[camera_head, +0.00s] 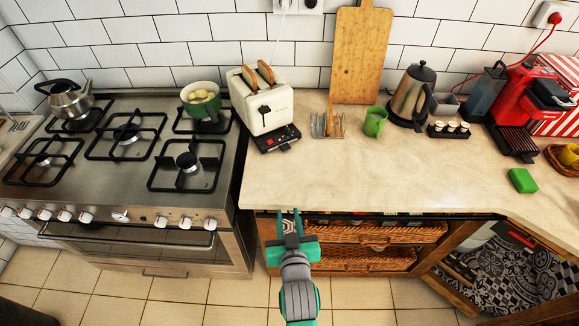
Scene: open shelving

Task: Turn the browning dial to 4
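A cream toaster (262,105) stands on the counter just right of the stove, with two slices of bread (258,76) sticking out of its slots. A dark lever shows on its front. A black control panel (277,139) with small red marks sits low at its front. The browning dial is too small to make out there, and its setting cannot be read. My gripper (289,213) is open and empty, its two fingers apart and pointing toward the counter. It is in front of the counter edge, below the toaster in the picture, and touches nothing that I can see.
A toast rack (327,125) and a green mug (374,122) stand right of the toaster. A green pot (203,102) is on the stove (130,165) to its left. A cutting board (360,55) leans behind. The counter (330,175) in front of the toaster is clear.

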